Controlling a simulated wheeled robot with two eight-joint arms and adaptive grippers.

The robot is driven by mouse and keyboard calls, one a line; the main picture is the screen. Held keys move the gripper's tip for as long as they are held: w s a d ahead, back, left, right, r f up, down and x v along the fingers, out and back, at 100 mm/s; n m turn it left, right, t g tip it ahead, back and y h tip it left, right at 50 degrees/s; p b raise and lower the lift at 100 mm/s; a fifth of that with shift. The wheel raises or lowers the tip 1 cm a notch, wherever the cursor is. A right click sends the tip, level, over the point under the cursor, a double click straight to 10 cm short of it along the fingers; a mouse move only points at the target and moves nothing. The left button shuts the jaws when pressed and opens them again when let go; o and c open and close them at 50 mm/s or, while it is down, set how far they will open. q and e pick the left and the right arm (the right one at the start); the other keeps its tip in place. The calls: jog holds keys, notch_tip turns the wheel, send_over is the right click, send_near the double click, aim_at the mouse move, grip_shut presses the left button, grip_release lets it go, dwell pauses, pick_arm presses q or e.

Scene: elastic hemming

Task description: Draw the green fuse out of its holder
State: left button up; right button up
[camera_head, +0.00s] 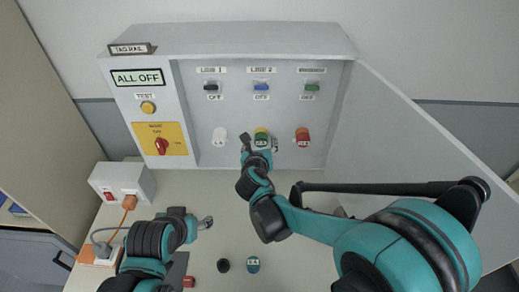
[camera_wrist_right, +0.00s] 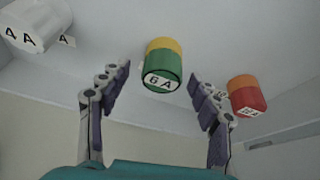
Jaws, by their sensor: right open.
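The green fuse (camera_head: 261,139) sits in the middle holder of the panel's lower row. In the right wrist view the fuse (camera_wrist_right: 163,77) is a green cylinder labelled 6 A with a yellow part behind it. My right gripper (camera_head: 260,146) is open in front of it. In the right wrist view the fingers of this gripper (camera_wrist_right: 161,79) stand on either side of the fuse, with gaps visible. My left gripper (camera_head: 196,222) is low on the left, away from the panel; its finger opening is unclear.
A white fuse (camera_head: 219,136) and a red fuse (camera_head: 302,137) flank the green one. Above are a black switch (camera_head: 211,87), a blue switch (camera_head: 261,87) and a green switch (camera_head: 311,87). An open door (camera_head: 400,150) stands right. A teal cylinder (camera_head: 253,265) and black piece (camera_head: 223,266) lie below.

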jog(key=shift+w+d+f, duration=0.1)
jog(key=shift+w, duration=0.3)
jog(key=c, duration=1.2)
jog(key=o, duration=1.2)
